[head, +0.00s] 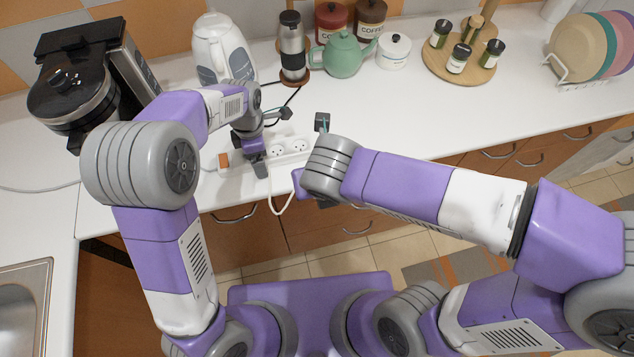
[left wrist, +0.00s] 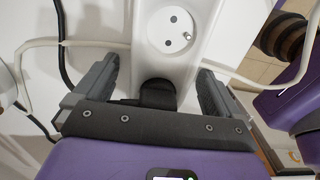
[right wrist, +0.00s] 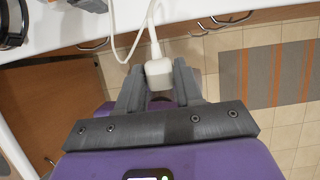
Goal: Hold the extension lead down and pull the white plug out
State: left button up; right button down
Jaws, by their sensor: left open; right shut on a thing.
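The white extension lead (head: 240,163) lies on the counter near its front edge, with an orange switch at its left end and bare round sockets; its right part is hidden behind my right arm. My left gripper (head: 259,162) is open over it. In the left wrist view its fingers stand either side of the lead (left wrist: 172,67), with a dark block, perhaps a plug, between them. My right gripper (right wrist: 158,82) is shut on the white plug (right wrist: 158,74), which is clear of the lead, in front of the counter. In the head view my right wrist hides the plug.
A white cable (head: 280,207) loops over the counter edge. Dark plug-like blocks (head: 322,121) are behind the lead. A kettle (head: 222,52), steel grinder (head: 292,50), green teapot (head: 343,56) and coffee maker (head: 75,90) stand farther back. The counter at right (head: 400,110) is clear.

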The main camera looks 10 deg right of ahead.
pick_arm(q)
notch_tip(320, 180, up, 12)
dwell(0.5)
